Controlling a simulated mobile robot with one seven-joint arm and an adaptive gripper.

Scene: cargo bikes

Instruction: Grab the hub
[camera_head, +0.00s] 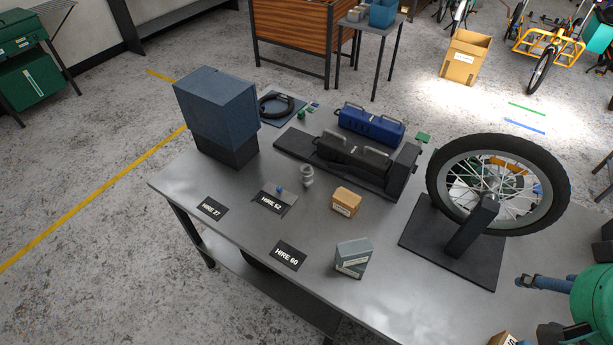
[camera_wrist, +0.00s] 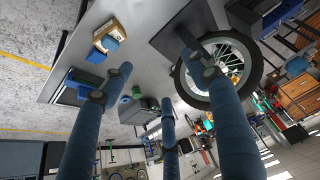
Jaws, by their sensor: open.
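The hub (camera_head: 307,176) appears to be the small silver-grey, spool-shaped part standing on the grey workbench (camera_head: 225,232) in the head view. It is right of the HIRE 52 card and in front of the black cradle. I cannot pick it out in the wrist view. My gripper (camera_head: 522,312) is at the lower right of the head view, partly cut off, well apart from the hub. Its blue fingers are spread, and nothing shows between them in the wrist view (camera_wrist: 158,85).
A wheel on a black stand (camera_head: 409,240) stands at the bench's right. A tall blue-grey case (camera_head: 215,105) stands at left. Bare bench surrounds the HIRE 60 card (camera_head: 288,254).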

